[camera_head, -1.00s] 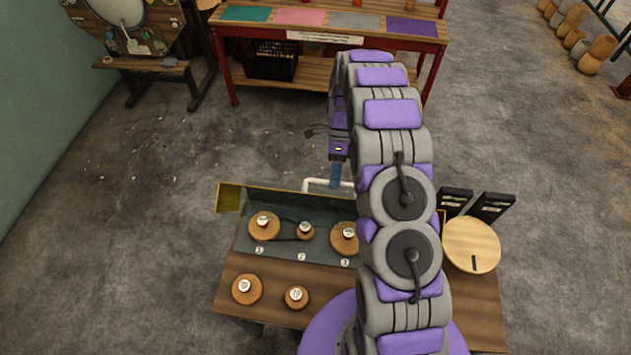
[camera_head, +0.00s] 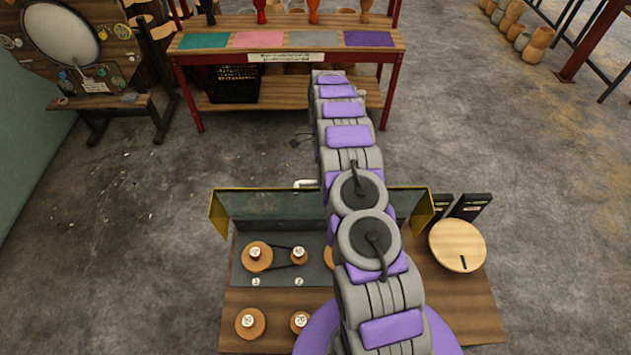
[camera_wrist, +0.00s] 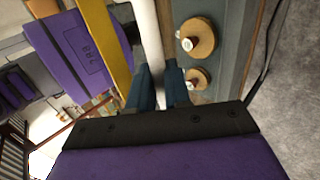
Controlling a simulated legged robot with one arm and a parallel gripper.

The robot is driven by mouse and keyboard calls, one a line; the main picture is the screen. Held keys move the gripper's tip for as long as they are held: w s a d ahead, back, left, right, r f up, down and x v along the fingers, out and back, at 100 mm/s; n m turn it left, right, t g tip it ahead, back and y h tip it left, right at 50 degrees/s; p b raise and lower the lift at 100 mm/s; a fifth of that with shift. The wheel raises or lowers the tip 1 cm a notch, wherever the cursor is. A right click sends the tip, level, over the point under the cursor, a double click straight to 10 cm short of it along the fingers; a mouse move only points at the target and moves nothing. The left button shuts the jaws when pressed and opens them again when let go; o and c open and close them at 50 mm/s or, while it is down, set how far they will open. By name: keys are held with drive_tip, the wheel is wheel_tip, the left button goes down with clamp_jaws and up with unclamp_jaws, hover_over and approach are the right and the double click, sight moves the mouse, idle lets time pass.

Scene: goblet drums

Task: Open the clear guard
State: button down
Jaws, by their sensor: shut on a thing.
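The clear guard (camera_head: 270,206) stands raised along the back of the bench, a see-through panel with yellow end plates (camera_head: 218,214). Its white bar handle (camera_head: 304,184) shows at the top edge, left of my arm. In the wrist view the white handle (camera_wrist: 148,38) runs between the blue fingers of my gripper (camera_wrist: 158,88), which is shut on it. A yellow strip of the guard (camera_wrist: 106,42) lies left of the handle there. In the head view my arm hides my gripper and the middle of the guard.
Wooden pulleys (camera_head: 257,256) with a belt sit on a grey plate in front of the guard. Loose discs (camera_head: 250,322) lie on the bench front. A round wooden disc (camera_head: 457,246) and dark upright holders (camera_head: 470,207) stand at right. A red-framed table (camera_head: 290,60) is behind.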

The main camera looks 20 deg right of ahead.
drive_tip(key=shift+s+d+f, duration=0.1)
drive_tip(key=shift+d+f, duration=0.2)
drive_tip(key=shift+f, duration=0.45)
drive_tip(key=c, duration=1.4)
unclamp_jaws()
drive_tip(key=shift+c, duration=0.2)
drive_tip(key=o, duration=0.3)
drive_tip(key=shift+w+d, duration=0.35)
drive_tip(key=shift+w, duration=0.1)
drive_tip(key=shift+o, duration=0.2)
drive_tip(key=r+p, duration=0.2)
drive_tip(key=s+r+p, duration=0.1)
drive_tip(key=r, duration=0.1)
drive_tip(key=shift+p, duration=0.4)
drive_tip(key=s+a+r+b, duration=0.1)
drive_tip(key=s+a, duration=0.2)
drive_tip(key=s, duration=1.2)
drive_tip(key=shift+r, duration=0.2)
drive_tip(key=shift+w, duration=0.1)
